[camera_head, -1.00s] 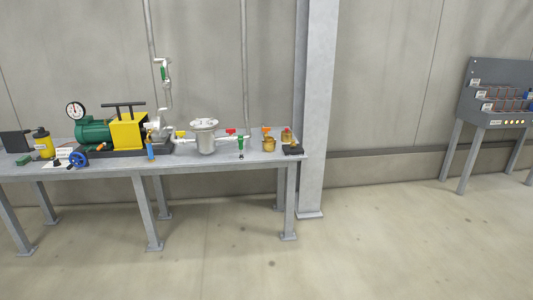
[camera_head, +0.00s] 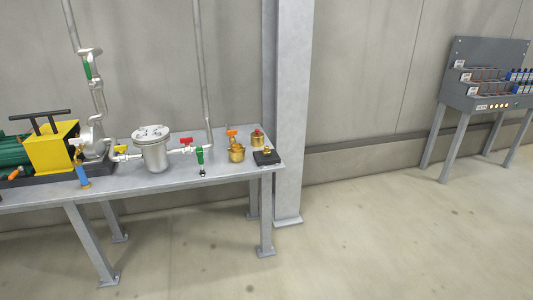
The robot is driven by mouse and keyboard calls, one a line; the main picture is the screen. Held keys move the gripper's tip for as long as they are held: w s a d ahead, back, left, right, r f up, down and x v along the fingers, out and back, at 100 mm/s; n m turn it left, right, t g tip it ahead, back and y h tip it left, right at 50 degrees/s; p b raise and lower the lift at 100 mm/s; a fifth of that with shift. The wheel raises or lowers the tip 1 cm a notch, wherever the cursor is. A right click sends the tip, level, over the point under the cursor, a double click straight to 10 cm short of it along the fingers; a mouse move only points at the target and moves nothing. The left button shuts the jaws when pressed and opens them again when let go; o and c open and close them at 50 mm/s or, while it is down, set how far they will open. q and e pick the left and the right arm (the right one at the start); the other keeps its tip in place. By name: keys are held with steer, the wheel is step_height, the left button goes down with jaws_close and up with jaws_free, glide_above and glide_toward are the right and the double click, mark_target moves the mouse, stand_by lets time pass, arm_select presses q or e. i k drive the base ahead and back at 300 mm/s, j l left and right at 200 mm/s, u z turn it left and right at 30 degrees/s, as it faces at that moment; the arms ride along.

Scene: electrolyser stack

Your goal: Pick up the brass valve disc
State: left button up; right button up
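A small brass piece (camera_head: 267,150), which looks like the brass valve disc, lies on a black block (camera_head: 262,159) near the right end of the grey bench. It is too small to make out its exact shape. Beside it on the left stands a brass valve body (camera_head: 237,155) with an orange part on top. Behind it is another brass piece (camera_head: 257,141) with a red top. Neither of my grippers shows in the head view.
The grey bench (camera_head: 180,180) also carries a silver strainer pot (camera_head: 153,155), a green-handled tool (camera_head: 200,157) and a yellow-and-green pump (camera_head: 50,150). A pillar (camera_head: 291,110) stands behind the bench's right end. A parts rack (camera_head: 490,80) stands far right. The floor in front is clear.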

mark_target(265, 152)
steer(key=i+j+u, duration=0.1)
steer(key=i, duration=0.4)
steer(key=i+j, duration=0.3)
steer(key=i, duration=0.25)
steer(key=u, duration=0.05)
